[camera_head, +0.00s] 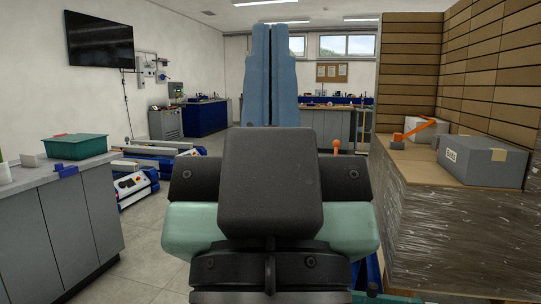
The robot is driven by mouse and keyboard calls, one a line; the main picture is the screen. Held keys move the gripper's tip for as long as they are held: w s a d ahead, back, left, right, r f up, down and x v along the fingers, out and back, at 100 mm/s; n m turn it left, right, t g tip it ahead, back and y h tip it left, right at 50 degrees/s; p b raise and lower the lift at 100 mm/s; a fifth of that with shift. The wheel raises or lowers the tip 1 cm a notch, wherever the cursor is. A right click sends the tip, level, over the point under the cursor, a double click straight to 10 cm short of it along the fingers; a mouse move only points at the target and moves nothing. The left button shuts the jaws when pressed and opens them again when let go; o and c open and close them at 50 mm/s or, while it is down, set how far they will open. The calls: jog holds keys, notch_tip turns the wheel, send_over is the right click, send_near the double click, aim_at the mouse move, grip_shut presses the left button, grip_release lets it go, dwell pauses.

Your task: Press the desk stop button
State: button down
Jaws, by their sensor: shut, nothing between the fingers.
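My gripper (271,30) points upward in the upper middle of the view. Its two blue fingers lie side by side with only a thin seam between them, shut and empty. No stop button can be made out clearly on any desk. The back desk (335,124), with grey fronts, is partly hidden behind my gripper; small items on it are too small to tell. A blue desk (206,118) stands further left at the back. The near grey counter (60,222) is at the left. My gripper appears apart from all of them.
A green tray (76,147) sits on the near counter. Low blue and white lift carts (136,187) stand on the floor behind it. Wrapped stacked goods (445,225) with a grey box (484,162) on top fill the right side. Open floor (150,245) shows at centre left.

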notch_tip(320, 180, up, 31)
jog(key=p, duration=2.8)
jog(key=shift+f, duration=0.1)
jog(key=shift+w, duration=0.1)
